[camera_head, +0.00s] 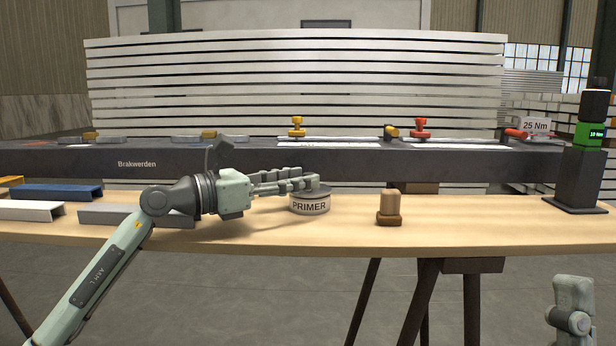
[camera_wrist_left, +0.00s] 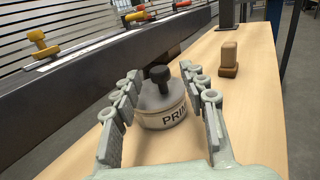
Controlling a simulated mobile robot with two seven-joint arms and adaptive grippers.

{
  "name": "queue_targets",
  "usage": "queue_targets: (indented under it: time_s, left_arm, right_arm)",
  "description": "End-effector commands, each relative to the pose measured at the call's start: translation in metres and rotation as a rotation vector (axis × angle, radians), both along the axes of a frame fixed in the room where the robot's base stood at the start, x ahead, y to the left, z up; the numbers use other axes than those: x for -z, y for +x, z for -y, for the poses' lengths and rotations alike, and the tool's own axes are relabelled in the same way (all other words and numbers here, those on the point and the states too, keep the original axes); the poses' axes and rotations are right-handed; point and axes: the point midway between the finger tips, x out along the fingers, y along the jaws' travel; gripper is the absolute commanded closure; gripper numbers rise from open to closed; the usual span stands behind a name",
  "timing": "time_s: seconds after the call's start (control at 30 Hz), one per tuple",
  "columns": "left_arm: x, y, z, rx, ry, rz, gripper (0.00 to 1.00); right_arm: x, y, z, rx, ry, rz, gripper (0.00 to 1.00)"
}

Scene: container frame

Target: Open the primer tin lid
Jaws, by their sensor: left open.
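The primer tin (camera_head: 310,206) is a low round white tin labelled PRIMER, standing upright on the wooden table. In the left wrist view the tin (camera_wrist_left: 165,117) has a grey lid with a dark knob (camera_wrist_left: 160,78) on top. The lid sits on the tin. My left gripper (camera_head: 316,182) is at the tin, and in the head view its fingers hide the knob. In the left wrist view the open fingers (camera_wrist_left: 163,85) stand on both sides of the tin and knob, with gaps visible. My right gripper is not in view; only part of my right arm shows at lower right.
A brown wooden-handled block (camera_head: 389,210) stands right of the tin. Behind runs a dark beam (camera_head: 230,160) with yellow and red clamps. Metal channels (camera_head: 130,215) lie at left. A green-banded device (camera_head: 590,135) stands at far right. The table between block and device is clear.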

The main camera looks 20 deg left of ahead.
Motion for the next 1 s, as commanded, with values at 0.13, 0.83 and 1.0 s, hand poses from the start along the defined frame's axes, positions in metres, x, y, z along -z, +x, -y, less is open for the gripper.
queue_targets:
  time_s: [0.13,0.83,1.0]
  left_arm:
    - [-0.001,0.015,0.012,0.000,-0.002,0.001,0.57]
    - [0.000,0.021,0.017,0.000,-0.001,-0.001,0.95]
    - [0.000,0.021,0.017,0.000,-0.001,-0.001,1.00]
  right_arm:
    - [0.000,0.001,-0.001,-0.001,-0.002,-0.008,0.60]
    - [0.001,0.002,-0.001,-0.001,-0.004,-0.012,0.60]
    - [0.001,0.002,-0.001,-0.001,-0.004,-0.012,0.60]
